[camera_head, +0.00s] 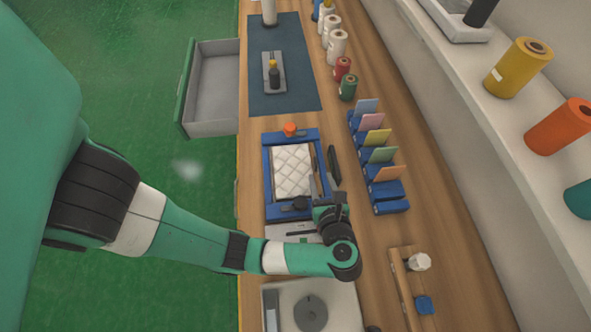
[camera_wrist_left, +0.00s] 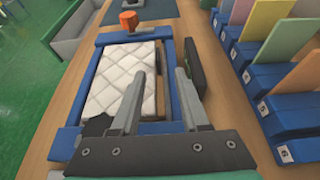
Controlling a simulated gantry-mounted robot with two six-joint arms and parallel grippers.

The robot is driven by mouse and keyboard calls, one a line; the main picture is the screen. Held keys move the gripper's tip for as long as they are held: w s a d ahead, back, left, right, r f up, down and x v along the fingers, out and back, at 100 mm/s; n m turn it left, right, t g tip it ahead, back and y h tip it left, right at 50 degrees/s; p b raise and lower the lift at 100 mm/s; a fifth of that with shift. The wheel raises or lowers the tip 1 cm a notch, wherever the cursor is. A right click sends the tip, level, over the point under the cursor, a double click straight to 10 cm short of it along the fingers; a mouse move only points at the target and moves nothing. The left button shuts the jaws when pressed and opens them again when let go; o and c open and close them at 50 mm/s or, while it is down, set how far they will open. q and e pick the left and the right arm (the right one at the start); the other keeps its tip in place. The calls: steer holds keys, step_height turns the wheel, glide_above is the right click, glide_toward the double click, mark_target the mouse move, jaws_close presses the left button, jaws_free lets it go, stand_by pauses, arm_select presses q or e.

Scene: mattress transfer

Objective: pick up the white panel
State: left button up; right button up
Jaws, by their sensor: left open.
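The white quilted panel (camera_head: 291,170) lies inside a blue rectangular frame (camera_head: 267,178) on the wooden bench. It also shows in the left wrist view (camera_wrist_left: 112,72), left of and beyond my fingers. My left gripper (camera_head: 317,186) is open over the frame's right side, near the panel's right edge. In the left wrist view its two fingers (camera_wrist_left: 160,80) point forward with a gap between them, and nothing is seen held there. The near finger hides part of the panel. I cannot tell whether a finger touches the panel. My right gripper is not in view.
An orange knob (camera_head: 290,129) is at the frame's far edge. A dark upright piece (camera_head: 334,165) stands right of the frame, then a row of blue holders with coloured cards (camera_head: 377,138). An open drawer (camera_head: 213,88) juts out left. A dark mat (camera_head: 265,35) lies beyond.

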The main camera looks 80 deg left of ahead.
mark_target(316, 167)
arm_select(q)
steer(key=x, duration=0.2)
steer(key=shift+w+a+f, duration=0.1)
steer(key=shift+a+f, duration=0.1)
steer(key=shift+a, duration=0.05)
steer(key=x, duration=0.5)
steer(key=shift+a+r+b, duration=0.1)
steer(key=shift+a+b, duration=0.1)
steer(key=shift+b, duration=0.2)
steer(key=shift+c, duration=0.2)
jaws_close()
stand_by(0.6)
